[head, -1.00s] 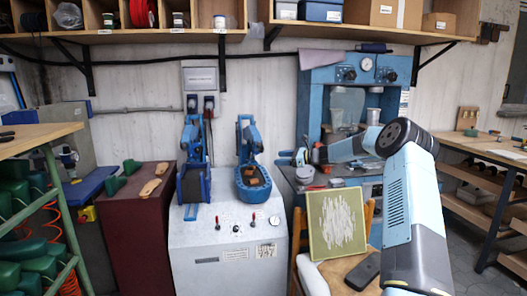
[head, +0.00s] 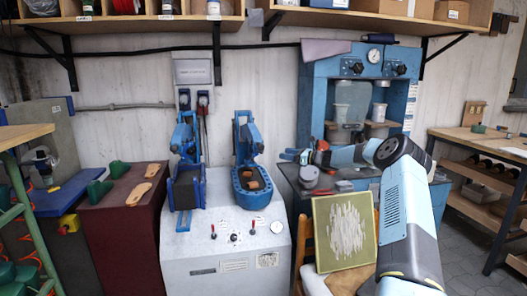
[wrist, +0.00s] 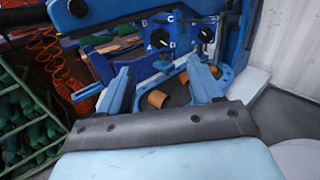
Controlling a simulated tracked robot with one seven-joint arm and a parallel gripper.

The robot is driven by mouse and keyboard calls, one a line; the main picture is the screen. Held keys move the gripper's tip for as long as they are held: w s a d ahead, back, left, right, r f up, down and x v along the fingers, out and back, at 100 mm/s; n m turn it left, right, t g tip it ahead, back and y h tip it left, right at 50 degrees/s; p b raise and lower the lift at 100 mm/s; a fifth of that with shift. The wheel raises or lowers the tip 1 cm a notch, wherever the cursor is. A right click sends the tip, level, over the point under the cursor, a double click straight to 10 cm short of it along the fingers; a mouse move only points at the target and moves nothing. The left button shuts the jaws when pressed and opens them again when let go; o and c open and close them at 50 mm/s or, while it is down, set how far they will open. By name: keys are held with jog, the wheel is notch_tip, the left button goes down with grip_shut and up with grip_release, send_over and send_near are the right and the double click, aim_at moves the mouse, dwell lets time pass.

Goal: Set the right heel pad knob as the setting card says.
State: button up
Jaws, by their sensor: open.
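A white machine (head: 225,225) carries two blue press stations, one on the left (head: 186,185) and one on the right (head: 250,180). In the wrist view, a blue block holds two dark lettered knobs, a left one (wrist: 160,39) and a right one (wrist: 206,35). White marks show on them, but I cannot read their settings surely. My gripper (wrist: 160,68) has its two blue fingers spread, empty, below the knobs and apart from them. In the head view my gripper (head: 300,156) is right of the right station.
Brown cylinders (wrist: 157,98) sit beneath my fingers. A blue press cabinet (head: 314,100) stands behind my arm. A framed green panel (head: 344,232) leans on a chair below my arm. A dark red cabinet (head: 122,215) stands left of the machine.

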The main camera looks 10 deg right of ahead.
jog(key=x, duration=1.2)
jog(key=shift+w+a, duration=0.15)
jog(key=shift+a, duration=0.25)
jog(key=shift+c, duration=0.3)
jog(key=c, duration=0.9)
jog(key=shift+c, duration=0.4)
jog(key=shift+d+m, duration=0.1)
jog(key=shift+m, duration=0.2)
jog(key=o, duration=1)
jog(key=shift+o, duration=0.2)
